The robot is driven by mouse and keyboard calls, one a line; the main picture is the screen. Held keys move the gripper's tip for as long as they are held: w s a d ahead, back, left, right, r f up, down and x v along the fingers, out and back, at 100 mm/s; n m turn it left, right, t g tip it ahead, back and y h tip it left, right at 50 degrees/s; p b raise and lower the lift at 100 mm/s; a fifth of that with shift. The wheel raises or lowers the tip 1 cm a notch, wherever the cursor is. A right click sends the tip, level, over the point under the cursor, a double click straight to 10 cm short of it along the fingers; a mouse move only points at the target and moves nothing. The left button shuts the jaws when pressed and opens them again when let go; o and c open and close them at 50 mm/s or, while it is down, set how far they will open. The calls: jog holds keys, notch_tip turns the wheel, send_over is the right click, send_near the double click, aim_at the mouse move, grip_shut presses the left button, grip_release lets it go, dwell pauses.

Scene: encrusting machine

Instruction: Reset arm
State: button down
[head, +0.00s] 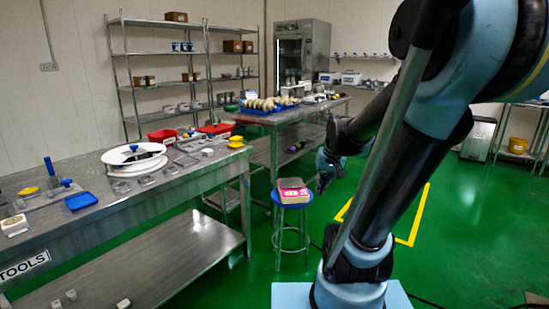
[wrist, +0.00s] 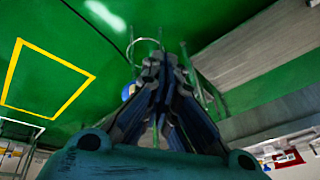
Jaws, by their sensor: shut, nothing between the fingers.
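My arm rises at the right of the head view and folds over, with my gripper (head: 323,181) hanging low near the centre. In the wrist view my gripper (wrist: 163,62) points away from the camera, its dark fingers together with nothing between them. A blue-topped metal stool (head: 291,203) stands just left of and below my gripper in the head view. A box with a pink label (head: 292,188) lies on the stool. My gripper appears apart from both. In the wrist view the stool is mostly hidden behind the fingers.
A long steel table (head: 215,166) at left bears a white round device (head: 134,158), a blue tray (head: 80,201) and red bins. A second steel table (head: 300,110) behind holds a blue tray of pale items. Shelving (head: 165,87) lines the wall. Green floor is open around the yellow outline (head: 413,225).

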jog(key=s+d+f, duration=0.1)
jog(key=s+f, duration=0.1)
jog(key=s, duration=0.6)
jog(key=s+d+f+g+h, duration=0.1)
jog(key=s+f, duration=0.2)
jog(key=s, duration=0.5)
jog(key=shift+d+f+n+h, duration=0.25)
jog(key=shift+d+n+h, duration=0.05)
